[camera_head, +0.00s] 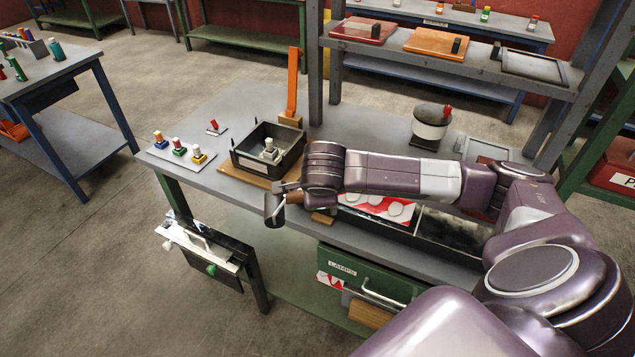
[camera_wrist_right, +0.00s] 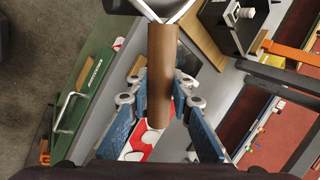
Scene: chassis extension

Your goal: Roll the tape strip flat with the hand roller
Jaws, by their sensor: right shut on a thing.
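My right gripper (camera_head: 288,188) is shut on the hand roller's brown wooden handle (camera_wrist_right: 162,75), with blue fingers on both sides of it. The roller's dark cylinder (camera_head: 275,209) hangs just off the workbench's front edge, above the floor in the picture; its end is cut off at the top of the wrist view. A red-and-white patch (camera_head: 329,283) lies on the left of the green LAMPS drawer front; I cannot tell if it is the tape strip. Another red-and-white surface with pale ovals (camera_head: 380,208) lies in the bench tray, partly behind my arm. My left gripper is out of view.
A black open box (camera_head: 250,167) holding a small pale-topped item stands left of my gripper on the workbench (camera_head: 225,125). An orange upright (camera_head: 293,85) is behind it. Colored stamps (camera_head: 178,146) sit at left. The drawer handle (camera_head: 380,295) sticks out below.

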